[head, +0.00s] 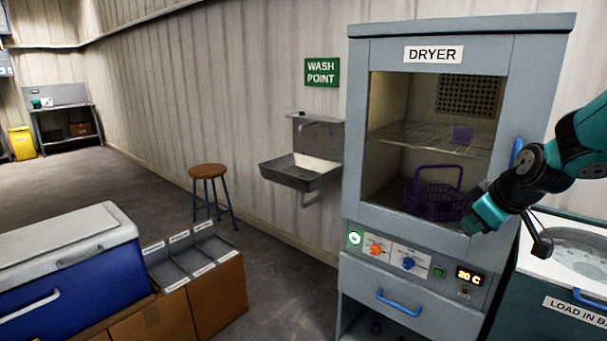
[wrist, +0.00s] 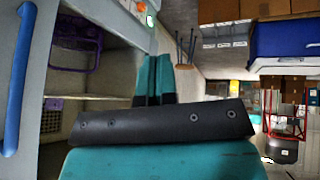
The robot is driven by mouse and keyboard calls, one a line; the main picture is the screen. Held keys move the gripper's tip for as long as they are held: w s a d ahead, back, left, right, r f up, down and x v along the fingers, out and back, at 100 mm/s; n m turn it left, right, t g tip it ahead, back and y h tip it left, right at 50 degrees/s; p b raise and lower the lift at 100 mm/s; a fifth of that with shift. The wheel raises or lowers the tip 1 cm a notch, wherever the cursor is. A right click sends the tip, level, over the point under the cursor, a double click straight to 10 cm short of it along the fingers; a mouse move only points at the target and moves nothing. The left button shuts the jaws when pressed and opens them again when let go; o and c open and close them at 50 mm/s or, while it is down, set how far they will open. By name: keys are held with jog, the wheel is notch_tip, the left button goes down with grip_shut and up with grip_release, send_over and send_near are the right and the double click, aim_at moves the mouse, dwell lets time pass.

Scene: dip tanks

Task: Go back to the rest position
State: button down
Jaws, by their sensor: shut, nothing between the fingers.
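My gripper (head: 476,220) is in front of the lower right of the grey dryer (head: 530,60) in the head view, with my arm reaching in from the right. In the wrist view the teal fingers of my gripper (wrist: 153,72) lie side by side, shut, with nothing held. A purple basket (head: 420,196) stands in the dryer's lower space, its right side partly behind my gripper. It also shows in the wrist view (wrist: 85,38). A small purple thing (head: 461,134) sits on the wire shelf above.
A blue dryer handle (head: 517,150) is close to my arm. A tank (head: 565,290) with a white top stands at the right. A wash sink (head: 300,172), a stool (head: 208,172) and a blue cooler (head: 75,265) are to the left. Floor between them is clear.

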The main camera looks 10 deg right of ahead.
jog(key=s+a+r+g+y, duration=0.1)
jog(key=s+a, duration=0.2)
jog(key=a, duration=0.4)
jog(key=s+a+r+g+y, duration=0.1)
jog(key=s+a, duration=0.1)
jog(key=a, duration=0.5)
jog(key=s+a+n+g, duration=0.1)
jog(key=s+a+g, duration=0.1)
jog(key=s+a, duration=0.4)
jog(key=s+a+r+g+y, duration=0.1)
jog(key=s+a+g, duration=0.1)
jog(key=s+a, duration=0.5)
jog(key=s, duration=0.6)
jog(key=shift+s+a+r+n+g+y, duration=0.25)
jog(key=shift+s+a+n+g+y, duration=0.05)
jog(key=shift+n, duration=0.1)
